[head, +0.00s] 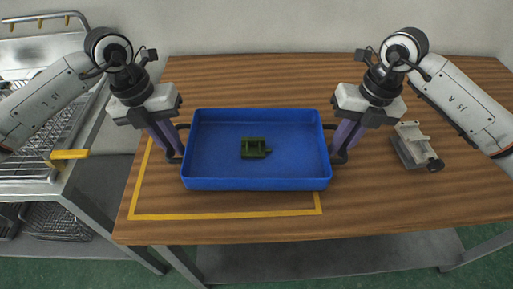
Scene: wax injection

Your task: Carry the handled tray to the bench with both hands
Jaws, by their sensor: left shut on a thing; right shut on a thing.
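The blue handled tray (257,184) is over the wooden bench (230,228), mostly inside a yellow outlined area (240,215). I cannot tell whether it rests on the wood or hangs just above it. A small dark green part (254,148) lies in the middle of the tray. My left gripper (172,150) is shut on the tray's left dark handle. My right gripper (343,150) is shut on the right dark handle. The fingers partly hide both handles.
A grey vise-like device (411,147) stands on the bench to the right of my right gripper. A metal rack (40,165) with wire baskets and a yellow handle stands left of the bench. The bench's front strip is clear.

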